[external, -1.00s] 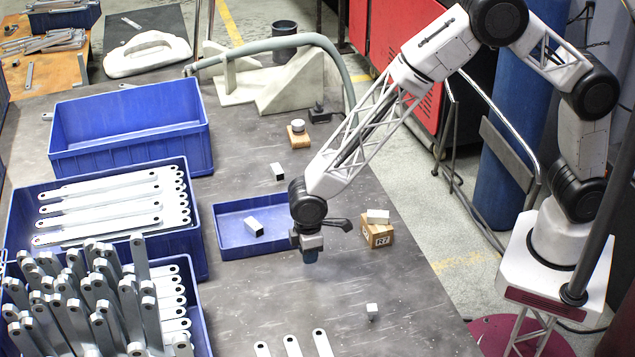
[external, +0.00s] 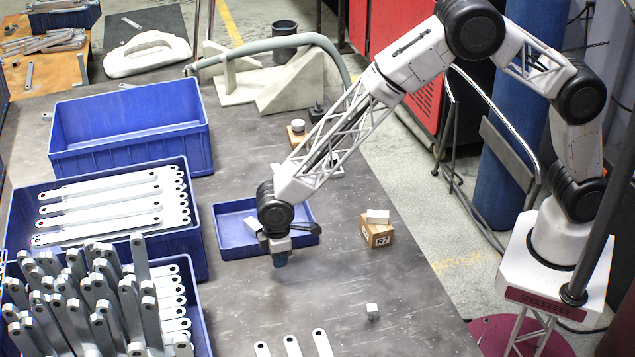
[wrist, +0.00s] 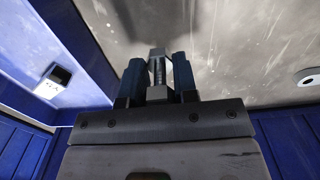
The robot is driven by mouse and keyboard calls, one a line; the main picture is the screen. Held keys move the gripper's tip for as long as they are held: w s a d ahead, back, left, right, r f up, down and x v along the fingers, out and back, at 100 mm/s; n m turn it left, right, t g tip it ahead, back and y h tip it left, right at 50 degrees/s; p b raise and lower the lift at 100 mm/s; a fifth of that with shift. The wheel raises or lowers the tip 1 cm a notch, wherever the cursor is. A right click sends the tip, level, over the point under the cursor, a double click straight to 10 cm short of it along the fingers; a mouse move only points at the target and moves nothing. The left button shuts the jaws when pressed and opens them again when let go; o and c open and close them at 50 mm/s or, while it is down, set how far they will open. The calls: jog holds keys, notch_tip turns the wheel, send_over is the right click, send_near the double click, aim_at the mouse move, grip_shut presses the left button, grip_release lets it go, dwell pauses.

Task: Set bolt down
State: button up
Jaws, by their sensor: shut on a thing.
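My gripper (external: 280,260) points down over the dark table, just in front of the shallow blue tray (external: 235,252). In the wrist view, its two blue-grey fingers (wrist: 158,78) are shut on a metal bolt (wrist: 157,68), with its threaded shank between them. The bolt is hidden in the external view. I cannot tell whether it touches the table.
A metal block (wrist: 57,80) lies in the shallow tray, partly behind my wrist in the external view. A wooden block (external: 377,236) and small white block (external: 372,311) stand to the right. Bracket-filled bins (external: 200,240) stand left. Table between is clear.

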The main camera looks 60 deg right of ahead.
jog(key=shift+f, duration=1.75)
jog(key=shift+f, duration=0.1)
jog(key=o, duration=1)
jog(key=shift+c, duration=0.2)
notch_tip(320, 180, up, 12)
jog(key=shift+r, duration=0.1)
